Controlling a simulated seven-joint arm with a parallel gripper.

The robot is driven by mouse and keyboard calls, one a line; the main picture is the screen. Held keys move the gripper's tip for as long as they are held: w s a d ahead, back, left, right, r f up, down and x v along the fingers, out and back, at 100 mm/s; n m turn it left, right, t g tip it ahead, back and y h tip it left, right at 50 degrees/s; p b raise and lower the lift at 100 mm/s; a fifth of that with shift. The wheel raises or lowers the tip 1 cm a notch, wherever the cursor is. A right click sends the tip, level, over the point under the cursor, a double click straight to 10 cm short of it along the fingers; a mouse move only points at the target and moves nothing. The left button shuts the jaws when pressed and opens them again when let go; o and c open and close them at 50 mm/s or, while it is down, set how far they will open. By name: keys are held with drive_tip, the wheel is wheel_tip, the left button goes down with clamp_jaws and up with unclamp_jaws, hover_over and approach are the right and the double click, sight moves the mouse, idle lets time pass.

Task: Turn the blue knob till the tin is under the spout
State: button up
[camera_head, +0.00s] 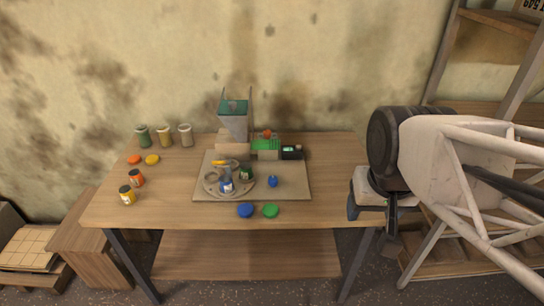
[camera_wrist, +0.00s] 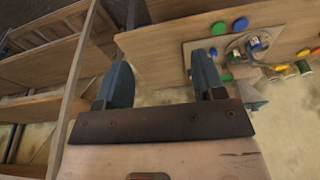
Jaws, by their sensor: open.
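The blue knob (camera_head: 272,181) stands on a tan board (camera_head: 292,192) on the table, right of a round grey turntable (camera_head: 211,187). A small blue-and-white tin (camera_head: 227,187) stands at the front of the turntable, and a green tin (camera_head: 246,174) at its right. A grey hopper with a teal top (camera_head: 234,120) rises behind the turntable; its spout is too small to make out. My gripper is in the wrist view (camera_wrist: 165,75), its two fingers wide apart with nothing between them.
A blue disc (camera_head: 245,210) and a green disc (camera_head: 271,211) lie at the table's front. An orange-labelled jar (camera_head: 136,178) and a yellow jar (camera_head: 127,195) stand at the left, with several canisters (camera_head: 164,136) behind. A shelf rack (camera_head: 470,60) stands at the right. The table's right side is clear.

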drive_tip(key=w+a+f+m, duration=0.1)
drive_tip(key=w+m, duration=0.1)
drive_tip(key=w, duration=0.4)
drive_tip(key=w+a+m, duration=0.2)
drive_tip(key=w+m, duration=0.1)
drive_tip(key=w, duration=0.4)
drive_tip(key=m+g, duration=0.3)
drive_tip(key=m, duration=0.9)
hover_over(273, 178)
drive_tip(key=f, duration=2.1)
drive_tip(key=shift+s+d, duration=0.25)
drive_tip(key=shift+s, duration=0.15)
drive_tip(key=shift+w+a+f, duration=0.3)
drive_tip(key=shift+w+f, duration=0.05)
drive_tip(key=shift+f, duration=0.25)
drive_tip(key=shift+f, duration=3.85)
drive_tip(key=shift+c, duration=0.2)
